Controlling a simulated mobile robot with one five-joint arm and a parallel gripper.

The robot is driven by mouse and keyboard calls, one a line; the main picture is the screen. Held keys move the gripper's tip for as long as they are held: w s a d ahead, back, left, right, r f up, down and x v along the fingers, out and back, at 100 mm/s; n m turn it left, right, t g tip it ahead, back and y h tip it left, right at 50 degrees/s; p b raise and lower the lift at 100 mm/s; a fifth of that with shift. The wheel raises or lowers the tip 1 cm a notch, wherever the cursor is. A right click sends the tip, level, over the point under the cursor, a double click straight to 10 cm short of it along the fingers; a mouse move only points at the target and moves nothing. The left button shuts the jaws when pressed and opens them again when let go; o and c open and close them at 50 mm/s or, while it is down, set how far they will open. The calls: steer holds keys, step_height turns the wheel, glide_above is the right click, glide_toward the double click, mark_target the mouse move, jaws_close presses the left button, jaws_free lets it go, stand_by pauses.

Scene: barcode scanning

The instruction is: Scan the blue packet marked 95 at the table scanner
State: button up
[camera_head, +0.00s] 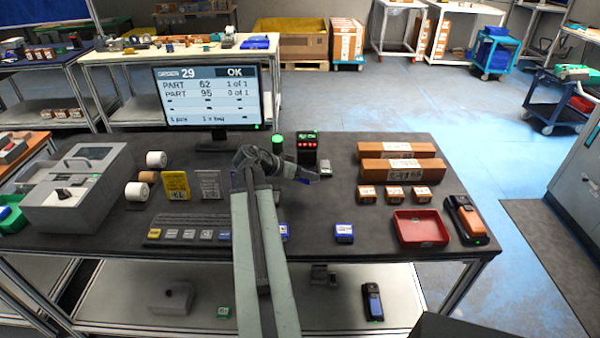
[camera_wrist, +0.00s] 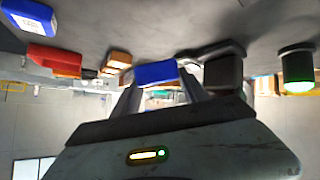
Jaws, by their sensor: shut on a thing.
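My gripper (camera_wrist: 162,92) is shut on a blue packet (camera_wrist: 155,72) in the wrist view, where the scene appears upside down. No number is readable on the packet there. In the head view my gripper (camera_head: 303,174) is above the table, just in front of the black table scanner (camera_head: 307,148) with its red lights; the held packet cannot be made out clearly. The scanner also shows in the wrist view (camera_wrist: 222,74), apart from the packet. A monitor (camera_head: 206,98) reads OK, PART 62 1 of 1 and PART 95 0 of 1.
A green beacon (camera_head: 277,143) stands left of the scanner. Another blue packet (camera_head: 344,233) lies front centre, left of a red tray (camera_head: 421,227). Small orange boxes (camera_head: 393,194) and long cartons (camera_head: 400,170) lie to the right. A handheld device (camera_head: 465,218) stands at the right edge.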

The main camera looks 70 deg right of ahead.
steer(key=shift+w+d+f+b, duration=0.35)
steer(key=shift+d+f+b, duration=0.4)
steer(key=shift+f+b, duration=0.1)
steer(key=shift+w+d+f+b, duration=0.35)
steer(key=shift+d+f+b, duration=0.4)
steer(key=shift+f+b, duration=0.1)
steer(key=shift+w+d+f+b, duration=0.35)
steer(key=shift+d+f+b, duration=0.4)
steer(key=shift+f+b, duration=0.1)
step_height(320, 180, up, 7)
steer(key=p, duration=0.8)
step_height(320, 180, down, 5)
steer(key=b, duration=0.5)
steer(key=shift+r, duration=0.2)
steer(key=shift+s+r, duration=0.15)
